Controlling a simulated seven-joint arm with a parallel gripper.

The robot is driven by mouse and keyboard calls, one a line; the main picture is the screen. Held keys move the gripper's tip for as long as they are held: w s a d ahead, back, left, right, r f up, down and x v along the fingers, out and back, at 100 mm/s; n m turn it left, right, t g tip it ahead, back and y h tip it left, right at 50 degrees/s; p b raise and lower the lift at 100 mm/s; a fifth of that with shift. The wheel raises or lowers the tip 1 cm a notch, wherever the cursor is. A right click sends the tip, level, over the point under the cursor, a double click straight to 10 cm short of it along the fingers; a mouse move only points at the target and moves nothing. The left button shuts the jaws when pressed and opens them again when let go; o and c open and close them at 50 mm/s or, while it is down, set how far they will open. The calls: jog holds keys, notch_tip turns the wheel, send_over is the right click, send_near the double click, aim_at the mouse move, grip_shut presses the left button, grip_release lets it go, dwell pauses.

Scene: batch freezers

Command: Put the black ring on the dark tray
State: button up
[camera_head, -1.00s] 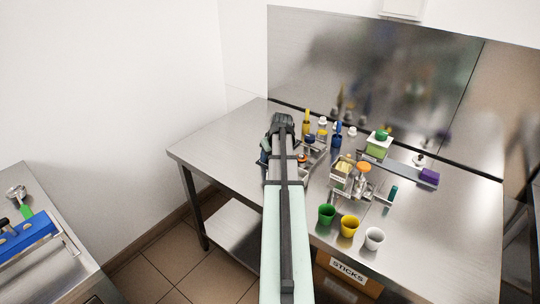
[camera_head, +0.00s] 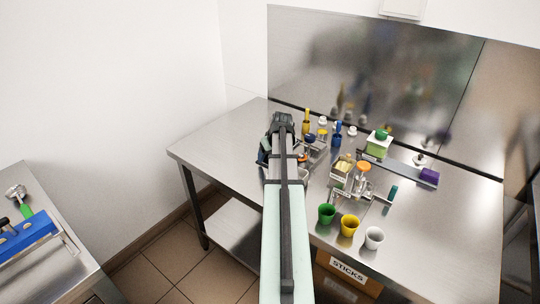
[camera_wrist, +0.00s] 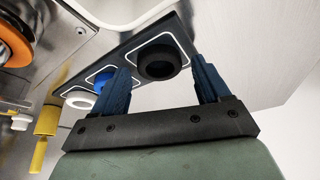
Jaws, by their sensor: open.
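The black ring (camera_wrist: 158,63) shows in the wrist view, in an outlined square at one end of a dark flat tray (camera_wrist: 124,55). A blue ring (camera_wrist: 101,77) and a white ring (camera_wrist: 82,99) are in the neighbouring squares. My gripper (camera_wrist: 161,68) is open, with one blue finger on each side of the black ring in this view. I cannot tell whether the fingers touch it. In the head view my gripper (camera_head: 283,122) is over the back left of the steel table, and my arm hides the black ring.
To the right on the steel table (camera_head: 225,135) are a green cup (camera_head: 326,214), a yellow cup (camera_head: 350,225), a white cup (camera_head: 374,238) and a purple block (camera_head: 429,176). An orange round part (camera_wrist: 14,42) is at the wrist view's left. The table's left part is clear.

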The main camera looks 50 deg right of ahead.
jog(key=v, duration=1.2)
dwell(0.4)
